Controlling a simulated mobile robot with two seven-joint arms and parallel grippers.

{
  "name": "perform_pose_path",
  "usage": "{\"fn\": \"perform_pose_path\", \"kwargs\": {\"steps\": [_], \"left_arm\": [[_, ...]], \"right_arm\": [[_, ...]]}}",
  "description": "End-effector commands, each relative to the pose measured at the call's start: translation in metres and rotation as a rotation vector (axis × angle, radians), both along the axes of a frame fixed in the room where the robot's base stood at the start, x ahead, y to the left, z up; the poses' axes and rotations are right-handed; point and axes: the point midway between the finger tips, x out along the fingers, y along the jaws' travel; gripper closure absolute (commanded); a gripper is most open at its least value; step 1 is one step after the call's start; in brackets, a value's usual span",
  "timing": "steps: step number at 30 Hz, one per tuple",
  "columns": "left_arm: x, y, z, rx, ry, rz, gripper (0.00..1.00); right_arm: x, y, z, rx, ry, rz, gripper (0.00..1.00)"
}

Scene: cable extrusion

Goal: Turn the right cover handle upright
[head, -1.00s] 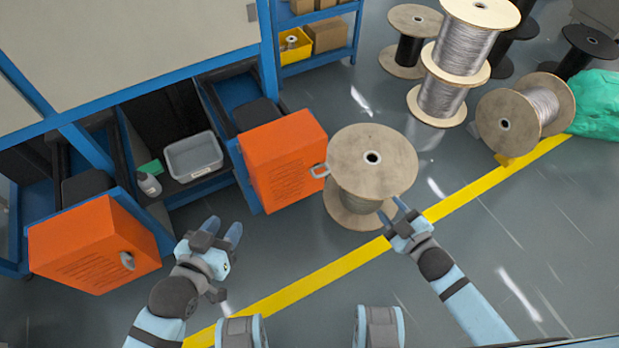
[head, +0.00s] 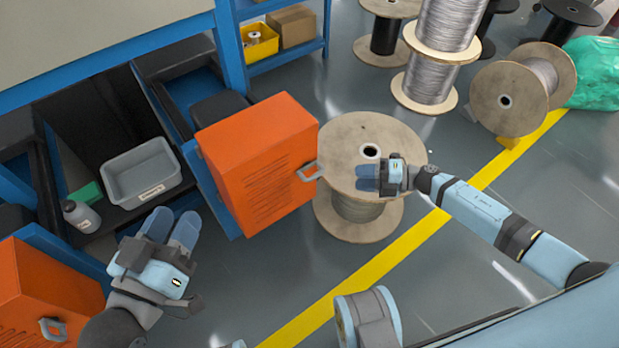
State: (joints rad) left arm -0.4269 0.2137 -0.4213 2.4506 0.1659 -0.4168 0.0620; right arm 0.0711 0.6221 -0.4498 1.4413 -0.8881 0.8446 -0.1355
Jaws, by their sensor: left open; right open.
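The right orange cover (head: 262,160) stands open in the middle of the head view. Its grey handle (head: 309,171) is on its right-hand face, near the edge. My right gripper (head: 366,180) is open and empty, a short way right of this handle and apart from it, in front of the wooden spool. Its fingers point left toward the handle. My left gripper (head: 170,230) is open and empty, in front of the bay with the grey bin. The left orange cover (head: 45,305) is partly out of frame at the lower left, with its own grey handle (head: 53,329).
A wooden cable spool (head: 345,140) stands close to the right cover. A grey bin (head: 142,172) and a bottle (head: 80,216) sit on the dark shelf. More spools (head: 525,90) stand at the back right.

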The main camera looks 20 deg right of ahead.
Motion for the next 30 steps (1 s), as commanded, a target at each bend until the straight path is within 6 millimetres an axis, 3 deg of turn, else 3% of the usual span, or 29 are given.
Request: {"fn": "perform_pose_path", "kwargs": {"steps": [11, 16, 22, 30], "left_arm": [[-0.001, -0.002, -0.032, 0.046, 0.08, -0.031, 0.57], [0.002, 0.0, -0.036, 0.073, 0.065, -0.034, 0.57], [0.006, 0.002, -0.034, 0.095, 0.027, -0.031, 0.57], [0.007, 0.002, -0.033, 0.1, 0.016, -0.03, 0.57]], "right_arm": [[0.031, 0.07, -0.012, 0.006, -0.001, 0.0, 0.6], [0.043, 0.097, -0.016, 0.005, 0.0, -0.001, 0.6], [0.051, 0.114, -0.018, 0.005, 0.001, -0.002, 0.6], [0.052, 0.118, -0.018, 0.004, 0.002, -0.002, 0.6]]}}
